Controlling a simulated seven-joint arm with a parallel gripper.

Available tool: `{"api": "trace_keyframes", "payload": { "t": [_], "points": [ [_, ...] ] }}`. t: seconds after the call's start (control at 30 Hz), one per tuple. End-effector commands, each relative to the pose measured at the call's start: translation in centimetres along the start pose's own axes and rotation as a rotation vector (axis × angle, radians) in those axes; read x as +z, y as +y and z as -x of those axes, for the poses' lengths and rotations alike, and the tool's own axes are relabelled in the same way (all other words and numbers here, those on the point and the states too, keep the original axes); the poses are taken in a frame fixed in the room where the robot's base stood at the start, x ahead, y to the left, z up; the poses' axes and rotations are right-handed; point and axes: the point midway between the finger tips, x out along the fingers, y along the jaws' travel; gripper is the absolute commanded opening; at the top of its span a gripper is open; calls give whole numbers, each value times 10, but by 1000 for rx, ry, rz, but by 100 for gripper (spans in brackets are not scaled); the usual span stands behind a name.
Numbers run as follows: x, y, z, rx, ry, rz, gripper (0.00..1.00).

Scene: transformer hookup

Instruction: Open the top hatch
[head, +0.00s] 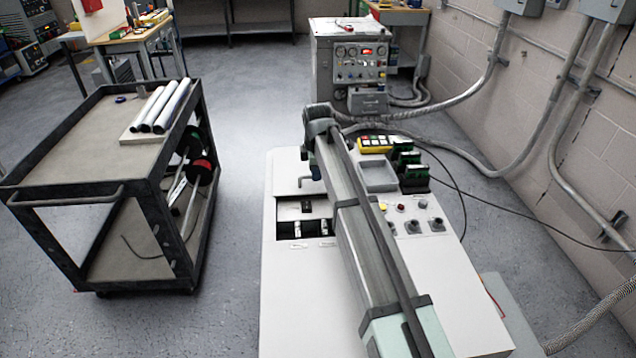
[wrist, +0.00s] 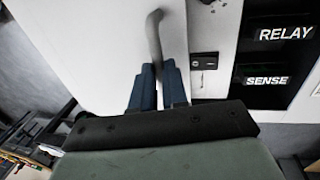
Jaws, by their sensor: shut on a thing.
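The top hatch (wrist: 100,45) is a white panel on the cabinet's top; in the head view (head: 290,168) it lies left of my arm and looks flat. A grey bent bar handle (wrist: 154,32) rises from it. My gripper (wrist: 158,78) has its blue fingers shut on the handle, one on each side. In the head view my gripper (head: 315,170) is small and partly hidden by my arm. A black lock plate (wrist: 204,61) sits beside the handle, near the panel's edge.
Dark recesses marked RELAY (wrist: 286,34) and SENSE (wrist: 266,80) lie beside the hatch. A grey tray (head: 377,176), green modules and knobs stand right of my arm. A cart (head: 60,150) with white tubes stands left, across clear floor.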

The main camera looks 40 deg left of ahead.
Motion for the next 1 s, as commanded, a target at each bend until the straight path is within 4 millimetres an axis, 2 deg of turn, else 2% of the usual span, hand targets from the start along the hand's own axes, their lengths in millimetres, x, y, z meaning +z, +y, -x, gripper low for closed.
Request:
{"api": "trace_keyframes", "payload": {
  "t": [0.33,0.37,0.63,0.87,1.0],
  "points": [
    [0,3,-1,0,0,0,0],
    [0,3,-1,0,0,0,14],
    [0,3,-1,0,0,0,39],
    [0,3,0,0,0,0,39],
    [0,4,8,2,0,0,39]
  ]
}}
